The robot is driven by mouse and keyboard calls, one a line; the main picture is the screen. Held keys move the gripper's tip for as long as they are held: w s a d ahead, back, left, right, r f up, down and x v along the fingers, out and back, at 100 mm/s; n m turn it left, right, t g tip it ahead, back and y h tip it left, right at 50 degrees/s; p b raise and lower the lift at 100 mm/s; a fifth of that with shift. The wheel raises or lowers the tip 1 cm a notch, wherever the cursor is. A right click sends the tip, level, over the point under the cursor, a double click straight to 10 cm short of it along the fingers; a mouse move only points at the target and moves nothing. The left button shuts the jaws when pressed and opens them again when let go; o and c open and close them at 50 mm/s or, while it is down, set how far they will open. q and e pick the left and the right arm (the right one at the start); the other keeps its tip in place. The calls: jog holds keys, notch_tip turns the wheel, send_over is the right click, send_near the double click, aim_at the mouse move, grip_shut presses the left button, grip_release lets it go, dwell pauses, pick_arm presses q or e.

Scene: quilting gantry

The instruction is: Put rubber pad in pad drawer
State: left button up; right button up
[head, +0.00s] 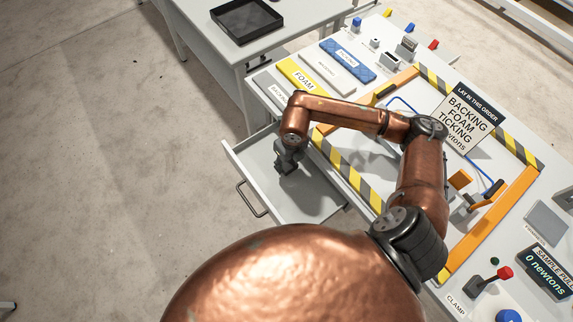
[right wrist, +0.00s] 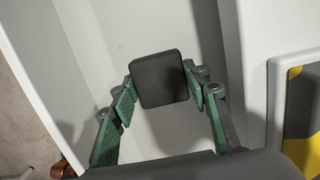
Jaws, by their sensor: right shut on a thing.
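The rubber pad, a dark square block with rounded corners (right wrist: 160,78), is between the green fingertips of my right gripper in the right wrist view. My right gripper (head: 286,166) is shut on it and points down over the open pad drawer. It also shows in the right wrist view (right wrist: 160,90). The pad drawer (head: 312,203) is pulled out from the table front, with a pale, otherwise bare floor and a dark handle. In the head view the pad cannot be told apart from the dark gripper. How far it is above the drawer floor is unclear. My left gripper is not in view.
The table (head: 262,106) carries a yellow FOAM panel (head: 303,76), a blue panel (head: 348,62) and a striped frame (head: 349,172) beside the drawer. A red-knobbed clamp lever (head: 503,273) stands at right. A black tray (head: 246,20) sits on another table behind.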

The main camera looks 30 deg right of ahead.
aim_at(286, 165)
jog(key=shift+w+f, duration=0.3)
jog(key=shift+f, duration=0.05)
jog(key=shift+w+d+f+b, duration=0.1)
jog(key=shift+w+f+b, duration=0.1)
jog(key=shift+f, duration=0.7)
jog(key=shift+w+f+b, duration=0.1)
jog(key=shift+f+b, duration=0.05)
jog(key=shift+f, duration=0.75)
jog(key=o, duration=1)
jog(key=shift+f, duration=0.15)
jog(key=shift+o, duration=0.2)
jog(key=shift+r, duration=0.55)
jog(key=r, duration=0.3)
jog(key=s+r+p, duration=0.1)
jog(key=r, duration=0.3)
jog(key=r+p, duration=0.1)
jog(key=r, duration=0.3)
jog(key=shift+s+r, duration=0.1)
jog(key=shift+s, duration=0.2)
